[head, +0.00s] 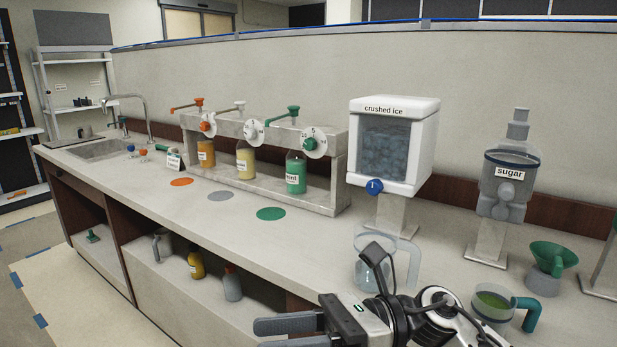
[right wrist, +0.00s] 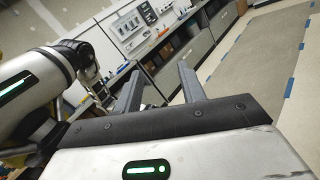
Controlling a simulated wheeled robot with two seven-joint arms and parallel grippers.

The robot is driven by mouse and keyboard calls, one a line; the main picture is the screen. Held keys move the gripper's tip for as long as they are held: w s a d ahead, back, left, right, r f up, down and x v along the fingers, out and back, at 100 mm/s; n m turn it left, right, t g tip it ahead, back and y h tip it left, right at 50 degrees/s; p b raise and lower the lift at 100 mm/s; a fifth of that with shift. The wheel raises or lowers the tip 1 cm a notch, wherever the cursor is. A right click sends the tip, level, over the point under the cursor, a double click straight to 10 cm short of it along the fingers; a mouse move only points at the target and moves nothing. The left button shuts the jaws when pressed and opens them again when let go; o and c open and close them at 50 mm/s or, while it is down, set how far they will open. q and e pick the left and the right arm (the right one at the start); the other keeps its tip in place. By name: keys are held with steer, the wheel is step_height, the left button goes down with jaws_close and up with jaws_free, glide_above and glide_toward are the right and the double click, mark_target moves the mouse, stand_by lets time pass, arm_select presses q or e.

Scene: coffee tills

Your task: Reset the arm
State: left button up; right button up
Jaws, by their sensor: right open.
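My right gripper (head: 260,337) reaches in from the lower right of the head view. Its dark fingers point left, apart and empty, in front of the counter's front edge. The right wrist view shows the two grey fingers of the right gripper (right wrist: 160,77) spread with nothing between them. Part of my arm hides some of the counter around the clear jug (head: 368,275). My left gripper is in neither view.
On the counter (head: 235,255) stand syrup bottles in a rack, a crushed ice dispenser (head: 395,150), a sugar dispenser (head: 508,180), a green funnel (head: 553,258) and a green-handled cup (head: 492,303). The shelf below holds a yellow bottle (head: 196,264). The floor at left is clear.

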steer(key=w+d+f+m+t+h, duration=0.35)
steer(key=m+t, duration=0.75)
steer(key=m, duration=0.6)
steer(key=w+d+f+m+t+h, duration=0.2)
steer(key=d+f+m+t, duration=0.3)
steer(key=m+t, duration=0.85)
steer(key=s+d+f+m+g+h, duration=0.4)
steer(key=s+f+m+g+h, duration=0.1)
steer(key=f+m, duration=0.4)
steer(key=s+d+f+m+g+h, duration=0.4)
steer(key=s+f+m, duration=0.3)
steer(key=f+m, duration=0.3)
step_height(320, 180, down, 2)
steer(key=shift+s+d+f+g+h, duration=0.15)
steer(key=shift+s+d+g+h, duration=0.05)
steer(key=shift+d+g+h, duration=0.2)
steer(key=shift+a+m, duration=0.1)
steer(key=shift+m, duration=0.15)
